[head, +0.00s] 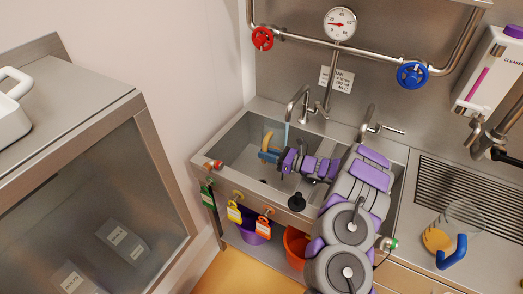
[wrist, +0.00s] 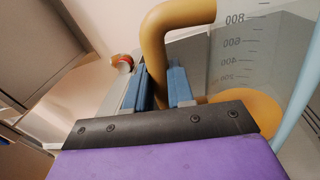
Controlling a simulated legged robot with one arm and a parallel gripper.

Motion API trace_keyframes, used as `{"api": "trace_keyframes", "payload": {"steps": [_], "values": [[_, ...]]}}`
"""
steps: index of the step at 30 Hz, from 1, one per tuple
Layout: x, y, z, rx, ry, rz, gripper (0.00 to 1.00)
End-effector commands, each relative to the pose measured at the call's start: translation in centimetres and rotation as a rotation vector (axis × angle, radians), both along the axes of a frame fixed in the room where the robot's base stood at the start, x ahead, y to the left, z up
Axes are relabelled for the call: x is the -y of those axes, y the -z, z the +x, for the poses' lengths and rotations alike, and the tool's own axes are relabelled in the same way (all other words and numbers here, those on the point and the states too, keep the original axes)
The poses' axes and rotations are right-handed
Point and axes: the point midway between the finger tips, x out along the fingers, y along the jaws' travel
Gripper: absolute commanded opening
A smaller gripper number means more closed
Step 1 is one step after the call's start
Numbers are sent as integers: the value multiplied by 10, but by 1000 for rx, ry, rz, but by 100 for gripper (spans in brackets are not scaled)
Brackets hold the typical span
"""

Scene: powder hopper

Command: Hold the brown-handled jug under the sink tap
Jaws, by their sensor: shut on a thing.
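The brown-handled jug (wrist: 265,60) is clear, with printed graduations and an ochre layer at its bottom. My gripper (wrist: 168,88) is shut on its ochre-brown handle (wrist: 180,18), with a blue finger on each side. In the head view my gripper (head: 269,156) is over the left sink basin, and the handle (head: 267,138) shows above it; the clear body is hard to make out. The left sink tap (head: 298,97) has a pale blue stream (head: 286,136) below its spout, close to the jug. I cannot tell whether the stream enters the jug.
A second jug with a blue handle (head: 453,252) stands on the right counter by the drain grille (head: 460,190). A second tap (head: 370,118) is over the right basin. Red (head: 262,39) and blue (head: 412,74) valve wheels sit on the wall pipe. Tagged knobs line the sink front.

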Motion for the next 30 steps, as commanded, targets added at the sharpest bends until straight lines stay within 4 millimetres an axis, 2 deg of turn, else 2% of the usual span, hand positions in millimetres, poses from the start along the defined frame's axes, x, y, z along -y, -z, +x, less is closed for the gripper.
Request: {"api": "trace_keyframes", "payload": {"steps": [15,30], "values": [[35,-2,-22,1,1,3,0],[41,-1,-27,2,-1,1,0]]}}
